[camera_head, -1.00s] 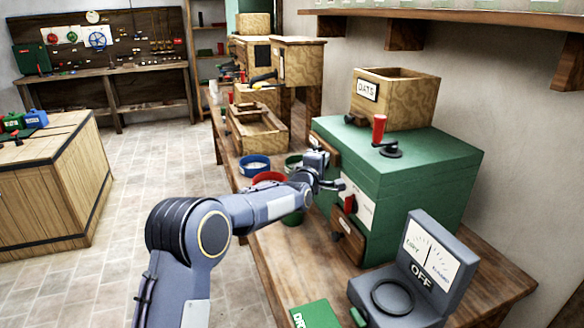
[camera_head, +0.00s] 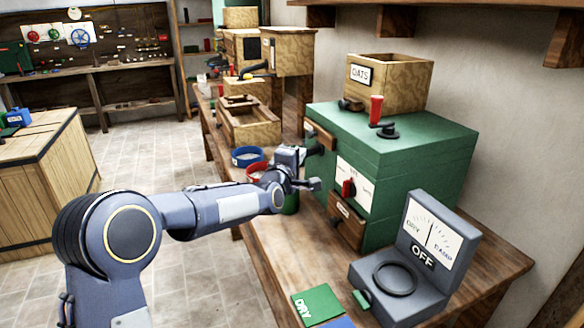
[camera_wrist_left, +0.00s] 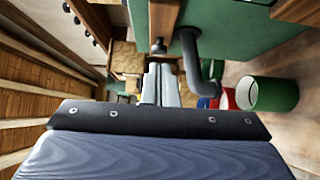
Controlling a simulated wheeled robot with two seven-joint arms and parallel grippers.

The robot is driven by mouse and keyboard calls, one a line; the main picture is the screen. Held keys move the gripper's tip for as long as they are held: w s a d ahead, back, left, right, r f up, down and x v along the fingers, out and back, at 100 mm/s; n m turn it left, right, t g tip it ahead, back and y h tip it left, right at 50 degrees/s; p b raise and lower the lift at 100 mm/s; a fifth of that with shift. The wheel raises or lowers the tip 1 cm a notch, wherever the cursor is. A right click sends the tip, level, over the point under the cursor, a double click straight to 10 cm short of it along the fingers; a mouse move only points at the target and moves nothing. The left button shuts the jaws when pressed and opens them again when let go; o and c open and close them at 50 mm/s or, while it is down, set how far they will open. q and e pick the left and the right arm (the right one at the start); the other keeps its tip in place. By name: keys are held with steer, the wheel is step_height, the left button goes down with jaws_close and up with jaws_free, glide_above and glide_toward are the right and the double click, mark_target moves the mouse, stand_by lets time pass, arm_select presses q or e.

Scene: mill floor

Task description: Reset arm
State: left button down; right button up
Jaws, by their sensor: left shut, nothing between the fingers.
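My left arm comes in from the left in the head view, and its gripper (camera_head: 312,168) is in front of the green mill's left end, above the bench. The gripper is shut and holds nothing. In the left wrist view the two fingers (camera_wrist_left: 161,84) lie together, beside a dark bent handle (camera_wrist_left: 195,60) on the green mill; I cannot tell whether they touch it. The green mill (camera_head: 420,160) carries a wooden OATS box (camera_head: 405,85), a red-handled lever (camera_head: 376,112) and a red dial knob (camera_head: 348,188). My right gripper is not in view.
On the bench are a blue bowl (camera_head: 246,155), a red bowl (camera_head: 257,168) and a green cup, shown in the left wrist view (camera_wrist_left: 274,95). A wooden crate (camera_head: 250,132) stands farther back.

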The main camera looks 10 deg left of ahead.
arm_select(q)
steer(key=s+a+r+m+g+p, duration=0.1)
steer(key=s+a+m+g+p, duration=0.25)
steer(key=s, duration=0.95)
steer(key=s+a+r+m+g+p, duration=0.1)
steer(key=s+a+m+g+p, duration=0.25)
steer(key=s, duration=0.85)
steer(key=s+f+m+g+p, duration=0.1)
steer(key=s+f+m+g, duration=0.1)
steer(key=s, duration=0.9)
steer(key=s+f+m+g+p, duration=0.1)
steer(key=s+f+m+g, duration=0.2)
steer(key=s, duration=0.9)
step_height(320, 180, down, 2)
steer(key=shift+s+a+f+m, duration=0.2)
steer(key=shift+a+m, duration=0.05)
steer(key=shift+m, duration=0.85)
